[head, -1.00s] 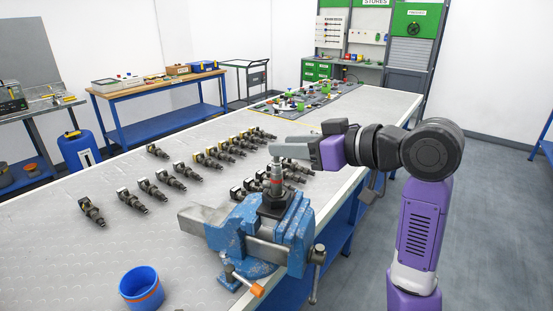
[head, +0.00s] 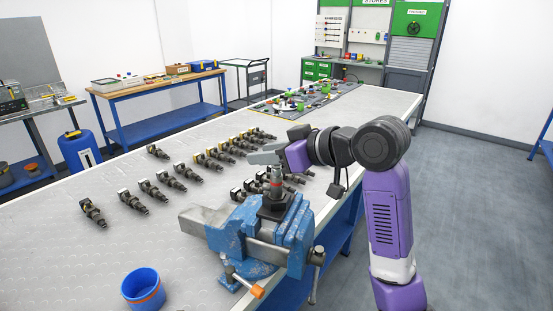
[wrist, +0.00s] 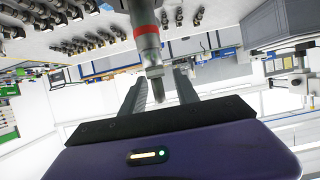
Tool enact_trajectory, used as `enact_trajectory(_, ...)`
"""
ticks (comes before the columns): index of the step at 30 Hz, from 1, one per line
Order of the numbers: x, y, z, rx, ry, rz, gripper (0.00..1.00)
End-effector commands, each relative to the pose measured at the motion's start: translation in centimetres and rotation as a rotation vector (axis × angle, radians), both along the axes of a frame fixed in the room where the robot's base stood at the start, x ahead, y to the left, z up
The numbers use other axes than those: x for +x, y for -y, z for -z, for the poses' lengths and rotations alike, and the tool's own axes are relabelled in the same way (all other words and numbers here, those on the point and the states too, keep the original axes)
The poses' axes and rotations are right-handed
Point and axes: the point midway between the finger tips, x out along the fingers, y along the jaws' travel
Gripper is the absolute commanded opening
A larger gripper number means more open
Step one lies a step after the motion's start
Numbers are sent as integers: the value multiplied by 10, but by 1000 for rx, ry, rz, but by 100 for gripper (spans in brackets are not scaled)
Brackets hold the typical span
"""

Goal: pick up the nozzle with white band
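An upright silver injector (head: 276,178) with a red band stands clamped in the blue vise (head: 255,232). In the wrist view the injector (wrist: 147,34) shows large, with its red band, a pale grey section and a narrow nozzle tip (wrist: 157,84). I cannot tell whether the pale section is the white band. My gripper (head: 262,155) is level with the injector's top, its fingers reaching left past it. In the wrist view my gripper (wrist: 160,78) is open, with one finger on each side of the narrow tip. Gaps show on both sides; no grip shows.
Several dark injectors (head: 178,168) lie in rows on the bench (head: 60,240), left of and behind the vise. A blue cup (head: 143,288) stands at the front. A mat with small parts (head: 300,100) lies farther back. The bench's left front is largely clear.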

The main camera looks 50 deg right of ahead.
Motion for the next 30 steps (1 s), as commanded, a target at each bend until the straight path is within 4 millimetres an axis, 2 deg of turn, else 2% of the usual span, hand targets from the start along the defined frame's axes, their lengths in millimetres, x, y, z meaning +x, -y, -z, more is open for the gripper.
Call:
enact_trajectory(5, 0, 0, 0, 0, 0, 0, 35)
enact_trajectory(10, 0, 0, 0, 0, 0, 0, 1)
enact_trajectory(11, 0, 0, 0, 0, 0, 0, 0)
enact_trajectory(23, 0, 0, -1, -1, 1, 0, 0)
enact_trajectory(30, 0, 0, -17, -3, 2, -2, 0)
